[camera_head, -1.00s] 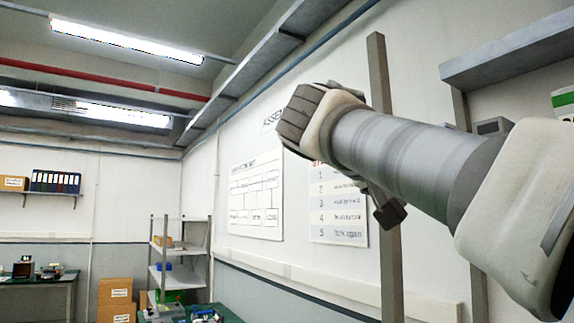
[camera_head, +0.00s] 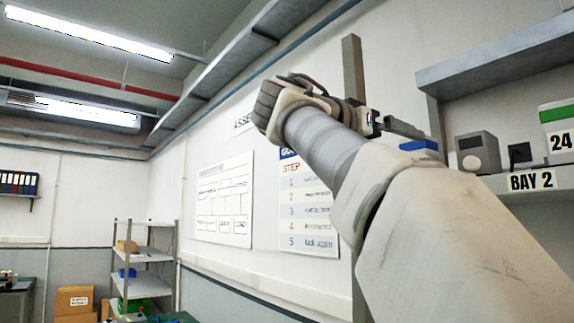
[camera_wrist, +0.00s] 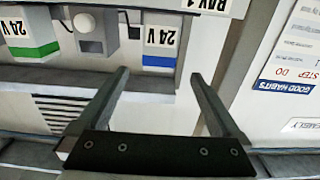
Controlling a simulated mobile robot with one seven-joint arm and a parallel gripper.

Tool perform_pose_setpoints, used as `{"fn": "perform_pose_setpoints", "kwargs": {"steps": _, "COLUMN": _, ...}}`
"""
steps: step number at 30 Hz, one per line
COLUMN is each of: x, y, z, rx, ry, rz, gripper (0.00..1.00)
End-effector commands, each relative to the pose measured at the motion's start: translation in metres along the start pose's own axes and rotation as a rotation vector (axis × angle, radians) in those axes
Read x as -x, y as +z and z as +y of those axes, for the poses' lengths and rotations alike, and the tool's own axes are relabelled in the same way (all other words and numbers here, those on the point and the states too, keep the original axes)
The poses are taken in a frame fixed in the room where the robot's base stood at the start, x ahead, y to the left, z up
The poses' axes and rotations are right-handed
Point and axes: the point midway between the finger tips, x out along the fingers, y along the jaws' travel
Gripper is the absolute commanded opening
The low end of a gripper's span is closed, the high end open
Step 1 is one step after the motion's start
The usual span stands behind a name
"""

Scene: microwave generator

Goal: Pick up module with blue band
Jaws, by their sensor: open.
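The module with the blue band (camera_wrist: 160,46) is upside down in the wrist view, a white block labelled 24 V on a shelf. It lies between and beyond my gripper's (camera_wrist: 157,76) two fingers, apart from them. My gripper is open and empty. In the head view, a blue patch that looks like this module (camera_head: 420,146) shows just past my gripper (camera_head: 405,127); most of it is hidden by my arm.
A grey box (camera_wrist: 96,32) stands beside the blue-banded module, and a green-banded 24 V module (camera_wrist: 28,35) is beyond it. In the head view, an upper shelf (camera_head: 490,62) overhangs them. A vertical post (camera_head: 352,80) stands left of the bay.

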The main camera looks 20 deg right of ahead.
Motion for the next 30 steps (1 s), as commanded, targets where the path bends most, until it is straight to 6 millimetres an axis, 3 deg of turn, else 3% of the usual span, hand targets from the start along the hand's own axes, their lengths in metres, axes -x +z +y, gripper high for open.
{"fn": "perform_pose_setpoints", "kwargs": {"steps": 6, "x": -0.041, "y": -0.002, "z": 0.001, "rx": 0.002, "ry": 0.003, "rz": -0.001, "gripper": 1.00}}
{"fn": "perform_pose_setpoints", "kwargs": {"steps": 14, "x": -0.059, "y": -0.002, "z": 0.001, "rx": 0.002, "ry": 0.001, "rz": -0.001, "gripper": 1.00}}
{"fn": "perform_pose_setpoints", "kwargs": {"steps": 21, "x": -0.093, "y": -0.004, "z": 0.002, "rx": 0.002, "ry": 0.001, "rz": -0.002, "gripper": 1.00}}
{"fn": "perform_pose_setpoints", "kwargs": {"steps": 30, "x": -0.103, "y": -0.001, "z": 0.002, "rx": 0.001, "ry": -0.001, "rz": -0.001, "gripper": 1.00}}
